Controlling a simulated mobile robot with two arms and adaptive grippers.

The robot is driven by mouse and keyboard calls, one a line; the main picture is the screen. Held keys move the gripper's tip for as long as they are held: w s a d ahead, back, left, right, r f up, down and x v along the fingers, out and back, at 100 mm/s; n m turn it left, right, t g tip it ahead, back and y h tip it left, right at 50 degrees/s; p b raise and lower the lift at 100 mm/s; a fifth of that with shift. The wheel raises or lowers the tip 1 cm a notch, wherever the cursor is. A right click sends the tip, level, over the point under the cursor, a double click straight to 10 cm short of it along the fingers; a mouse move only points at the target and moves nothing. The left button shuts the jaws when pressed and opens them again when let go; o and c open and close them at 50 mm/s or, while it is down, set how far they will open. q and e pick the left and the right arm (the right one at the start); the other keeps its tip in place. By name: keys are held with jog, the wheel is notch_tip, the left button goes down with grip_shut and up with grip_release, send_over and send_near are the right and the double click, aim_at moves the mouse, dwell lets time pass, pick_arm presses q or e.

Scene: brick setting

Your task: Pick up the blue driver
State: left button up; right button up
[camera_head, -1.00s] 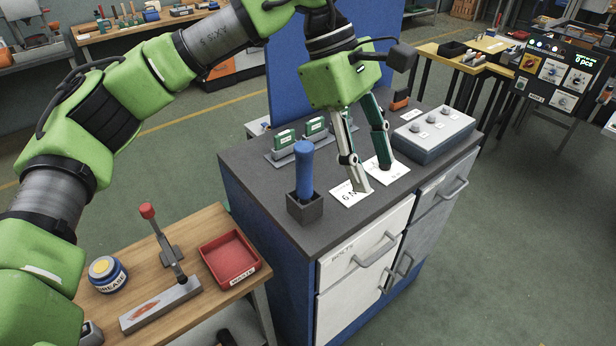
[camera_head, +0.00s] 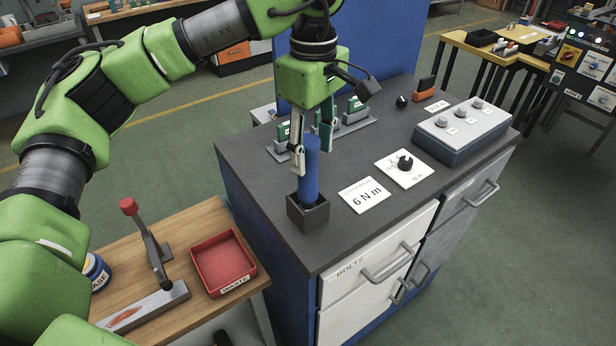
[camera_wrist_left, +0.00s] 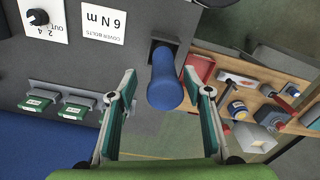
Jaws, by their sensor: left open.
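The blue driver (camera_head: 311,172) stands upright in a small dark square holder (camera_head: 308,214) on the near left part of the dark cabinet top. My left gripper (camera_head: 312,148) points down at the driver's upper end, with one finger on its left side and the other partly behind it. In the left wrist view the driver's round blue end (camera_wrist_left: 166,94) lies between the two open fingers (camera_wrist_left: 160,88), with a gap on each side. The driver's lower part is hidden in the holder. My right gripper is not in view.
A "6 N m" card (camera_head: 364,196) and a dial card (camera_head: 404,168) lie right of the holder. A grey control box (camera_head: 461,131) stands farther right. Green items in a rack (camera_head: 352,126) are behind. A red waste tray (camera_head: 222,262) is on the wooden table at lower left.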

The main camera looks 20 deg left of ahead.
aim_at(308, 170)
pick_arm(q)
jog(key=shift+s+a+f+p, duration=0.1)
jog(key=shift+s+f+p, duration=0.15)
jog(key=shift+f+p, duration=0.3)
jog(key=shift+a+f+p, duration=0.15)
jog(key=shift+f+p, duration=0.4)
jog(key=shift+f, duration=0.05)
notch_tip(308, 170, down, 3)
jog(key=shift+a+r+p, duration=0.1)
jog(key=shift+a+p, duration=0.05)
jog(key=shift+p, duration=0.15)
jog(key=c, duration=1)
grip_shut()
jog(key=shift+w, duration=0.1)
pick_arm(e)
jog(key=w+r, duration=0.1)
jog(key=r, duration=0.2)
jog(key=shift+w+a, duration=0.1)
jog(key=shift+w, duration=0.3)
